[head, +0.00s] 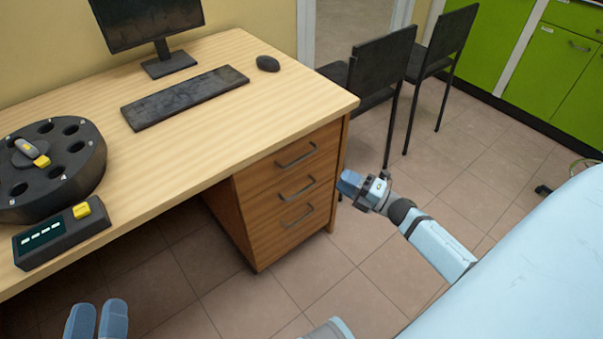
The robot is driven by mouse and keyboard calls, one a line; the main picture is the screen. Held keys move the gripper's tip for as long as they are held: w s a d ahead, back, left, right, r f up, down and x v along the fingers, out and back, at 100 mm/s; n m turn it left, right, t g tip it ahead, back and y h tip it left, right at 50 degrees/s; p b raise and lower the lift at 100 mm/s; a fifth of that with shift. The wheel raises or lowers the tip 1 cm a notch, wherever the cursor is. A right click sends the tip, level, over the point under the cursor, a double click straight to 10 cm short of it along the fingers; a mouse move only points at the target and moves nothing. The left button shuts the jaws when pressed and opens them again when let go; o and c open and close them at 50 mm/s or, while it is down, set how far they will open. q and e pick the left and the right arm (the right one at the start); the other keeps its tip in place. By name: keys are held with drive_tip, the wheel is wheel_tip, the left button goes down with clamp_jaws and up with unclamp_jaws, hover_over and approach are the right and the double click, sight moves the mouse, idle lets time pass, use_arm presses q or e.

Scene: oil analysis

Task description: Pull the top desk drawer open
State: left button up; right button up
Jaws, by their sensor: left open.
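The wooden desk (230,125) has a cabinet with three drawers under its right end. The top drawer (270,170) is shut, and its grey bar handle (297,155) sits just below the desktop. My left gripper (98,316) is at the bottom left edge of the view, open, with two blue fingers apart and nothing seen between them. It is well to the left of the drawers. My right gripper (349,183) is just right of the cabinet in the picture, apart from the top handle. Its fingers overlap in this view, so their opening cannot be told.
The middle handle (297,188) and bottom handle (297,216) belong to shut drawers. A round black device (60,185), keyboard (185,97), mouse (268,63) and monitor (150,22) stand on the desk. Tiled floor before the drawers is clear.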

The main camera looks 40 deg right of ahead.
sight(302, 157)
drive_tip(key=shift+b+x, duration=1.1)
drive_tip(key=shift+x, duration=5.75)
use_arm(q)
drive_tip(key=shift+d+f+h, duration=0.3)
drive_tip(key=shift+d+f, duration=0.05)
use_arm(e)
drive_tip(key=shift+f, duration=0.1)
clamp_jaws()
